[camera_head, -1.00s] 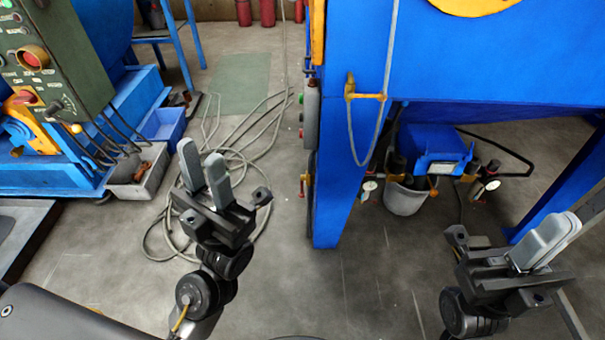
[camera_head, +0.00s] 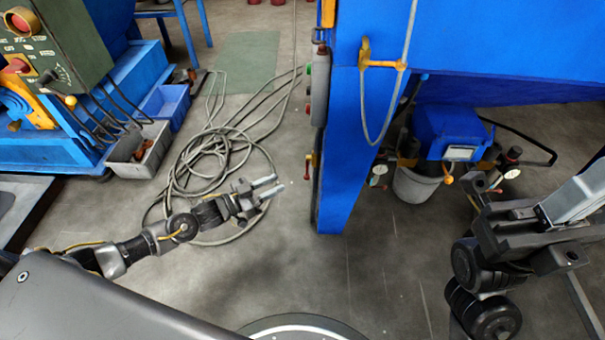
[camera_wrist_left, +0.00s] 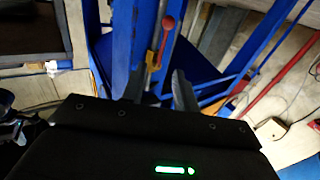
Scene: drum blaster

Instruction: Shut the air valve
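The air valve appears to be the small yellow fitting with a red-tipped lever (camera_head: 310,162) on the left side of the blue post. In the left wrist view its red lever (camera_wrist_left: 165,30) stands above a yellow body (camera_wrist_left: 152,62), slightly tilted, nearly along the blue post. My left gripper (camera_head: 270,189) is just left of and below the valve in the head view, apart from it. Its two fingers are spread and empty, with the valve ahead of the gap in the wrist view. My right gripper (camera_head: 580,200) is at the right edge; its finger gap is hidden.
The blue machine post (camera_head: 345,150) stands just right of my left gripper. A coiled hose (camera_head: 215,160) lies on the floor behind it. A grey bucket (camera_head: 413,185) and a blue box-shaped unit (camera_head: 450,130) sit under the machine. A green control cabinet (camera_head: 60,45) stands left.

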